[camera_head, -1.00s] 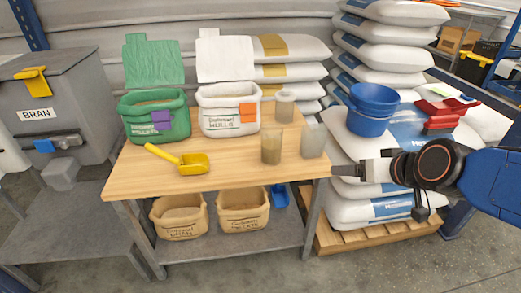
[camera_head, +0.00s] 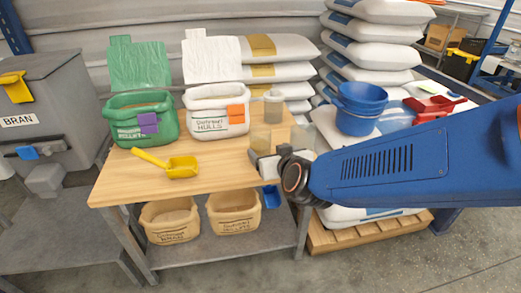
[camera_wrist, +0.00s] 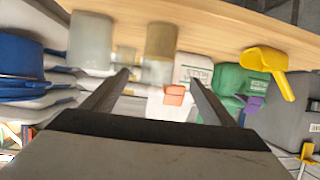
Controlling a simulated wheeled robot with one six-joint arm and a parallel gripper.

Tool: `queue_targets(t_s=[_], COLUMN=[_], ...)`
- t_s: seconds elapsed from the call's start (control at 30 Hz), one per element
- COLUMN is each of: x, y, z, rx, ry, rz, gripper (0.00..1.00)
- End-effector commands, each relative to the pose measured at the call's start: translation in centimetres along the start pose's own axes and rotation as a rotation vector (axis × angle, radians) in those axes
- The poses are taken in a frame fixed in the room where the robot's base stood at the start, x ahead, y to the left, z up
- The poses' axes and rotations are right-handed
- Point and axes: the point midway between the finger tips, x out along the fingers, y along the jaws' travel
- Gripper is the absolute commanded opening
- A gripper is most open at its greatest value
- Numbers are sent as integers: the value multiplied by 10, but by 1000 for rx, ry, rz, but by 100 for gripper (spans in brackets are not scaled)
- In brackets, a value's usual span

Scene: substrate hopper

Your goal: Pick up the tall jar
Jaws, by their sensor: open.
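Three translucent jars stand on the wooden table. A brownish jar (camera_head: 260,137) is near the front edge, a greyish jar (camera_head: 303,135) is to its right, and a lidded-looking jar (camera_head: 273,106) is farther back. I cannot tell surely which is tallest. My gripper (camera_head: 257,156) is at the table's front edge, close to the brownish jar, and hides part of its base. In the upside-down wrist view, my open gripper (camera_wrist: 158,76) has the brownish jar (camera_wrist: 160,42) ahead, roughly between its empty fingers. The greyish jar (camera_wrist: 92,42) is left of the fingers there.
A yellow scoop (camera_head: 182,167) lies on the wooden table (camera_head: 222,170). A green bag (camera_head: 125,128) and a white bag (camera_head: 208,121) stand behind. Blue buckets (camera_head: 360,108) sit on sacks at right. Tan bins (camera_head: 234,211) are on the lower shelf.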

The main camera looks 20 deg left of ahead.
Motion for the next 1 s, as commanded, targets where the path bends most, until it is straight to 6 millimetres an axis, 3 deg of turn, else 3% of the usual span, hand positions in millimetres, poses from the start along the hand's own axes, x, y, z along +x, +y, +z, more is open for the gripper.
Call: queue_targets(t_s=[0.6,1.0], x=[89,113], y=[1,1], z=[1,1], rx=[1,1], ry=[-2,-1], rz=[0,0], gripper=[79,79])
